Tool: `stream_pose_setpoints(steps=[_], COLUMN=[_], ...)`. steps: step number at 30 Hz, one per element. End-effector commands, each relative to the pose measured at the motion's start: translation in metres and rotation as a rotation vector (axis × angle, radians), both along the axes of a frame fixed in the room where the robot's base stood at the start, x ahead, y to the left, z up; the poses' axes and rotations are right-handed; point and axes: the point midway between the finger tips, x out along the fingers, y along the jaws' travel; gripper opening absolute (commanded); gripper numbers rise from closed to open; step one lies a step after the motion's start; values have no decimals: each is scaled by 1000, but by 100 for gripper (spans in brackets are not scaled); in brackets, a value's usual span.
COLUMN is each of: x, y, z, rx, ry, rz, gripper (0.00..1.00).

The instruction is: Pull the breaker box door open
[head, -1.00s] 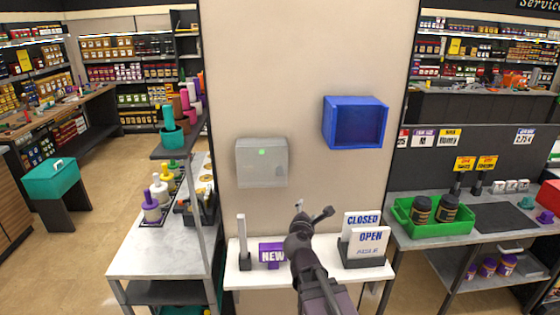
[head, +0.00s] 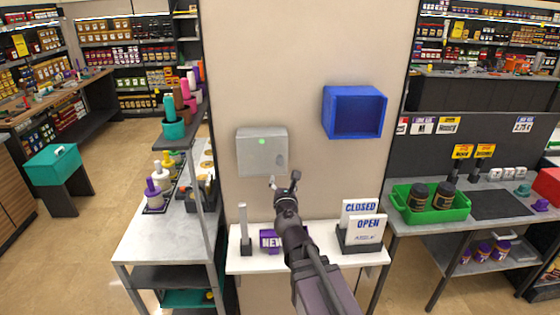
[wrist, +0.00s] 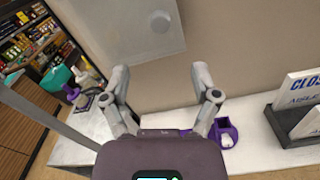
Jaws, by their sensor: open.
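The breaker box is a grey box (head: 256,158) on the beige wall, with a small green light on its front. Its door looks shut. In the wrist view the grey box (wrist: 118,28) is at the top, with a round feature (wrist: 160,21) near its lower right corner. My gripper (head: 284,181) is open and empty, just below the box's lower right corner in the head view. In the wrist view my gripper (wrist: 160,72) has its fingers spread below the box, apart from it as far as I can see.
A blue open-fronted box (head: 355,112) hangs on the wall to the right. Below is a narrow white shelf (head: 246,263) with a purple NEW sign (head: 271,240) and a CLOSED/OPEN sign holder (head: 360,236). A metal post and counter stand left.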

Motion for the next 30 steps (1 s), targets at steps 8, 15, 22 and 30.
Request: stream_pose_setpoints(steps=[8, 15, 22, 30], x=[32, 69, 103, 128], y=[1, 0, 0, 0], z=[0, 0, 0, 0], rx=[1, 1, 1, 1], ry=[0, 0, 0, 0], rz=[0, -1, -1, 0], gripper=[78, 78, 78, 78])
